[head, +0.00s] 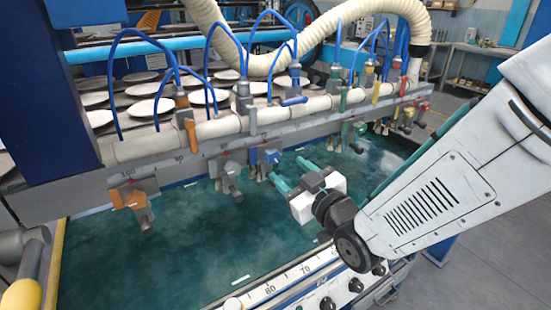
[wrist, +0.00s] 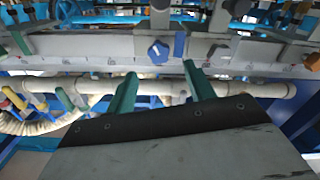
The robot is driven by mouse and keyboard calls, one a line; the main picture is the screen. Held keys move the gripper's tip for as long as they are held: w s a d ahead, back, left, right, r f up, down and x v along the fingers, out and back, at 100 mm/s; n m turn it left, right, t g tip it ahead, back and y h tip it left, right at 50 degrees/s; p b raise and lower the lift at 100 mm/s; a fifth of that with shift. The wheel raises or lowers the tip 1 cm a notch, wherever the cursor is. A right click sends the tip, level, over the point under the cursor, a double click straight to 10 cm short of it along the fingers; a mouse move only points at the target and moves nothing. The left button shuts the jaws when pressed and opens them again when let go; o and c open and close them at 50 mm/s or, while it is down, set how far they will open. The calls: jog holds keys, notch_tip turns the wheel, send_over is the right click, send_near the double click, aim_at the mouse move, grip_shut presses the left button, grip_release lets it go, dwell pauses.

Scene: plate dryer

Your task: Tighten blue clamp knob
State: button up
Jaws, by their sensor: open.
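The blue clamp (head: 268,157) hangs from the front of the grey scale rail in the head view. In the wrist view its blue knob (wrist: 158,50), with a white mark on its face, is near the top middle. My gripper (head: 289,171) has two teal fingers spread apart and empty. It is just in front and to the right of the blue clamp, pointing toward the rail. In the wrist view the knob lies beyond and roughly between my fingertips (wrist: 160,72). The fingers appear apart from the knob.
A cream pipe (head: 215,128) with blue hoses runs above. The green bed (head: 190,250) below looks mostly clear.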

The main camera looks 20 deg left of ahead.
aim_at(274, 157)
jog(key=x, duration=0.6)
jog(key=shift+w+a, duration=0.25)
jog(key=shift+w, duration=0.05)
jog(key=c, duration=1)
